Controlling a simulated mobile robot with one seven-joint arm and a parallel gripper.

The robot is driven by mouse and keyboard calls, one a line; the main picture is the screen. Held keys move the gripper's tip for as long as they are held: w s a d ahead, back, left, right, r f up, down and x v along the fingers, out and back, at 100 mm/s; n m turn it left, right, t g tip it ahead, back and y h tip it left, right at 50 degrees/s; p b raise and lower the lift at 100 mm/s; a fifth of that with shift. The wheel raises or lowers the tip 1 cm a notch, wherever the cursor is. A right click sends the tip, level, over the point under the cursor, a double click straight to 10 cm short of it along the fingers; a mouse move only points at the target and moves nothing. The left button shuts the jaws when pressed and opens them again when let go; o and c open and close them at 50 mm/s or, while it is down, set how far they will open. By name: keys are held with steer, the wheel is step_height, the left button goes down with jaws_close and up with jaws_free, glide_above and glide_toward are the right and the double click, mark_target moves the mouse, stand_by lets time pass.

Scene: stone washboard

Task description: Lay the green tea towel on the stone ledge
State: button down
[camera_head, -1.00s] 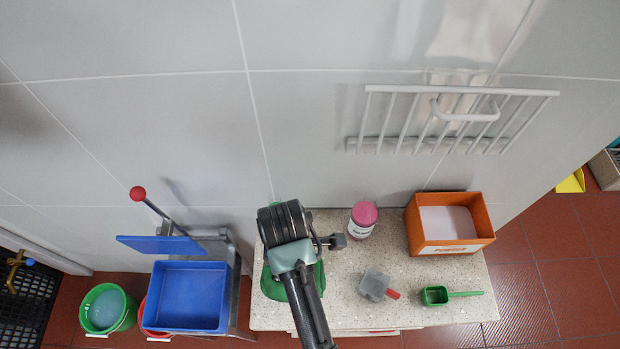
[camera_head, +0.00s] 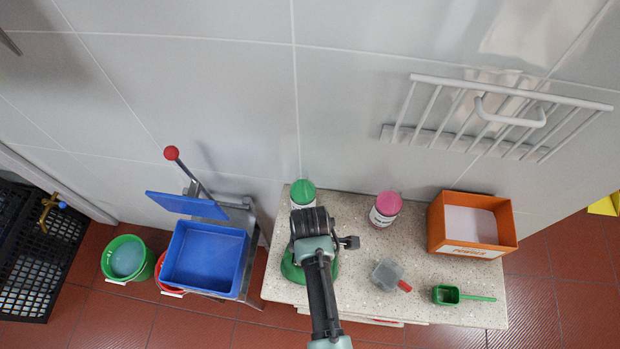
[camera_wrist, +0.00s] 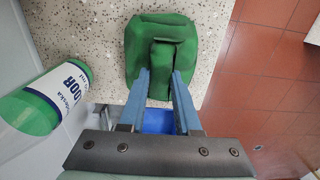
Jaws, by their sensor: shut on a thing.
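The green tea towel (camera_head: 291,269) is a folded, draped green cloth at the left end of the speckled stone ledge (camera_head: 352,270). In the wrist view the towel (camera_wrist: 141,48) shows as a bunched shape with a raised fold in the middle, over the ledge (camera_wrist: 85,28). My gripper (camera_wrist: 163,76) is shut on that fold, one blue-grey finger on each side. In the head view my arm covers the fingers and part of the towel. Whether the towel's underside rests on the stone is hard to tell.
A green-and-white bottle (camera_wrist: 45,95) stands close beside the towel; its green top (camera_head: 303,192) shows behind my wrist. A pink-lidded tub (camera_head: 386,208), orange box (camera_head: 470,225), grey scoop (camera_head: 387,275) and green scoop (camera_head: 446,295) occupy the ledge. A blue tub (camera_head: 205,257) is left.

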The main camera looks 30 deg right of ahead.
steer(key=shift+f, duration=0.15)
steer(key=c, duration=0.6)
jaws_free()
step_height(320, 180, up, 12)
steer(key=shift+r, duration=0.25)
